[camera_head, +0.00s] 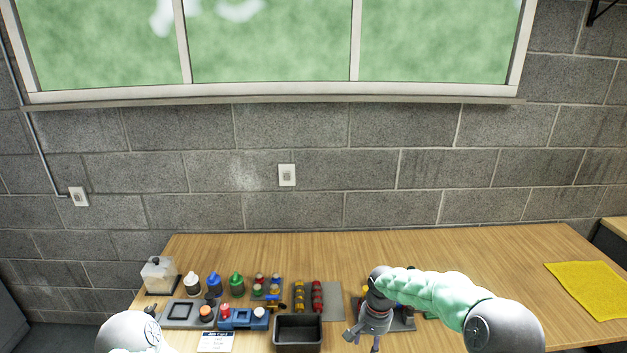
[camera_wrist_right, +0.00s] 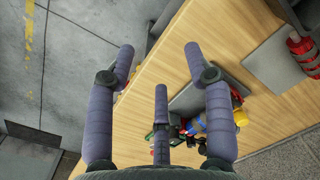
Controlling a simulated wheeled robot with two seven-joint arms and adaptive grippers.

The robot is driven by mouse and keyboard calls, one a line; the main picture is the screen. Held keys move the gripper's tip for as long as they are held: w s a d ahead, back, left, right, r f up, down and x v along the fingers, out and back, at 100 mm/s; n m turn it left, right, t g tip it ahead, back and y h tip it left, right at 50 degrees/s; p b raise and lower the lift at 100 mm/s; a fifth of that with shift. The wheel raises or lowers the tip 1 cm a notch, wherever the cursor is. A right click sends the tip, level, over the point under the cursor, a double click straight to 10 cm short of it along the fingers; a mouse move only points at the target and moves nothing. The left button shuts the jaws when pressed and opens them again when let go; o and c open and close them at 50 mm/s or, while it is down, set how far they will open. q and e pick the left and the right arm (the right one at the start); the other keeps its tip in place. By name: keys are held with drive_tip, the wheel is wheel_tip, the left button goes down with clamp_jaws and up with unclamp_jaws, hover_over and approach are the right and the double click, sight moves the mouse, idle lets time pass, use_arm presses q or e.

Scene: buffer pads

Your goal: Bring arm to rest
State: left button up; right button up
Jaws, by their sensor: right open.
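My right arm, in a pale green sleeve, reaches in from the right in the head view. Its right gripper (camera_head: 362,338) hangs over the front of the wooden table (camera_head: 470,260), to the right of the black bin. In the right wrist view the three purple-grey fingers of the right gripper (camera_wrist_right: 158,62) are spread, with nothing between them. Behind the fingers a dark tray (camera_wrist_right: 185,100) with blue, yellow and red items lies on the table, partly hidden. Only a rounded link of my left arm shows at the bottom left of the head view; its gripper is out of frame.
A black bin (camera_head: 298,333) stands at the table's front. Several bottles, including a green one (camera_head: 237,283), stand to its left. A card (camera_head: 216,341) lies near the front edge. A yellow cloth (camera_head: 590,288) lies far right. The table's right middle is clear.

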drive_tip(key=s+a+f+n+y, duration=0.1)
drive_tip(key=s+a+f+y, duration=0.15)
drive_tip(key=s+f, duration=0.65)
drive_tip(key=s+a+f+n+y, duration=0.1)
drive_tip(key=s+a+f, duration=0.2)
drive_tip(key=s+f, duration=0.9)
drive_tip(key=s, duration=0.8)
drive_tip(key=shift+s+t, duration=0.3)
drive_tip(key=shift+s, duration=0.1)
drive_tip(key=shift+a, duration=0.1)
